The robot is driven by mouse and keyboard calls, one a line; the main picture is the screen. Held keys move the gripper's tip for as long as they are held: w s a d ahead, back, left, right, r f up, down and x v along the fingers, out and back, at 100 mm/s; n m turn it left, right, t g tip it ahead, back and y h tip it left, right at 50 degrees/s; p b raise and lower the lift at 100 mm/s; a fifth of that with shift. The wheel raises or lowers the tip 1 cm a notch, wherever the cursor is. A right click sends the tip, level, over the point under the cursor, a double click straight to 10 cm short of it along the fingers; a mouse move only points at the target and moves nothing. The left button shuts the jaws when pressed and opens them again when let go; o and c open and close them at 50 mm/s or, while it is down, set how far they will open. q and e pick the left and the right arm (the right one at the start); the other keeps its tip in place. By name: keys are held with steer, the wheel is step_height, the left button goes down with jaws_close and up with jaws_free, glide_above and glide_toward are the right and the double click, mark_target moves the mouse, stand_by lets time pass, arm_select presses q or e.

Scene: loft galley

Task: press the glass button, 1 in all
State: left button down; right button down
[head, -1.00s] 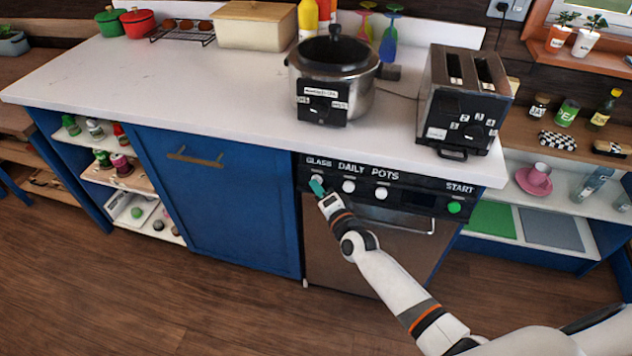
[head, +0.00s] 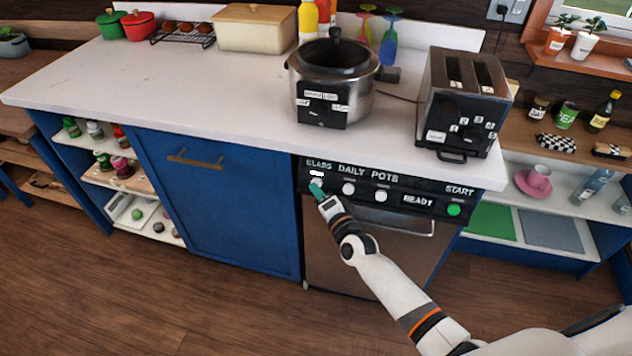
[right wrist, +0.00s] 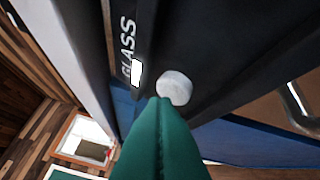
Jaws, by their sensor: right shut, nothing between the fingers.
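The glass button (head: 316,182) is a round white knob under the GLASS label on the dishwasher's black panel (head: 420,186). A white light bar is lit between label and button. In the right wrist view the button (right wrist: 174,87) stands just beyond my green fingertips. My right gripper (head: 317,188) is shut and empty, its tips at the button's lower edge; I cannot tell whether they touch it. The panel display (head: 418,199) reads READY. The DAILY button (head: 348,188), POTS button (head: 380,195) and green START button (head: 453,210) sit to the right. My left gripper is not in view.
The white counter (head: 200,80) overhangs the panel, with a steel cooker (head: 333,75) and a toaster (head: 463,100) near its front edge. The dishwasher's bar handle (head: 400,226) sticks out below the panel. The floor (head: 150,290) in front is clear.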

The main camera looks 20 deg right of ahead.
steer(key=shift+s+a+r, duration=0.2)
steer(key=shift+s+a, duration=0.05)
steer(key=shift+s, duration=0.15)
steer(key=s+a+p, duration=0.1)
steer(key=s+r+p, duration=0.1)
steer(key=s+a+p, duration=0.1)
steer(key=p, duration=0.1)
steer(key=shift+s+a+r, duration=0.35)
steer(key=shift+s, duration=0.05)
stand_by(0.6)
